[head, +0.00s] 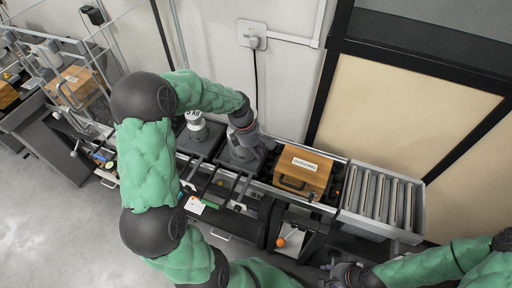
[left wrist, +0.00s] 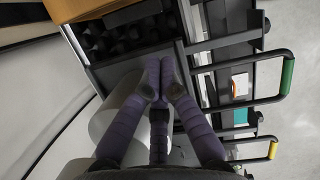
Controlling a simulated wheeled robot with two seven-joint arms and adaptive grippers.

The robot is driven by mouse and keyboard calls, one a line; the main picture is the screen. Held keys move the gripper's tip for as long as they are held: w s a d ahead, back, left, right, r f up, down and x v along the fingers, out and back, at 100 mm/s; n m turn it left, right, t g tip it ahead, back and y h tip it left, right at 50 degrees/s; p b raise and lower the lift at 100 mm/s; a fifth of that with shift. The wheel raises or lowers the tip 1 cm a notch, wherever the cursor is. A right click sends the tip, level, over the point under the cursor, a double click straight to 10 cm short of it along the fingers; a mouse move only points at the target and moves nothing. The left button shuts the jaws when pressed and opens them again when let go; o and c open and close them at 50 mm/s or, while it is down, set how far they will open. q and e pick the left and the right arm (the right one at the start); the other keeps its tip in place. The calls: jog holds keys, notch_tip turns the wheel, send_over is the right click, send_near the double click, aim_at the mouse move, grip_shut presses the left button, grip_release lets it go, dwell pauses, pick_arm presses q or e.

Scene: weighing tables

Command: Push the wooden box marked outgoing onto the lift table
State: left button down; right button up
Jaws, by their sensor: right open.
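The wooden box marked outgoing (head: 303,172) stands upright on a dark bed, its white label and dark handle showing. Its lower edge shows at the top of the left wrist view (left wrist: 85,8). A grey roller table (head: 357,219), seemingly the lift table, adjoins the bed on the right. My left gripper (head: 266,149) is just left of the box, over the bench; its fingertips (left wrist: 161,72) are together with nothing visible between them, apart from the box in the wrist view. My right gripper (head: 338,272) is open and empty in front of the bench, below the roller table.
A silver cylinder (head: 234,157) stands under my left gripper, with a 5 KG weight (head: 196,126) to its left. Another wooden box (head: 75,86) sits far left. A tray with an orange ball (head: 281,242) is in front. A wall and tan panel stand behind the bench.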

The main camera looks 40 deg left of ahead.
pick_arm(q)
jog(key=w+d+f+b, duration=0.2)
jog(key=d+f, duration=0.1)
jog(key=d, duration=0.1)
jog(key=shift+d+f, duration=0.25)
jog(key=shift+d, duration=0.1)
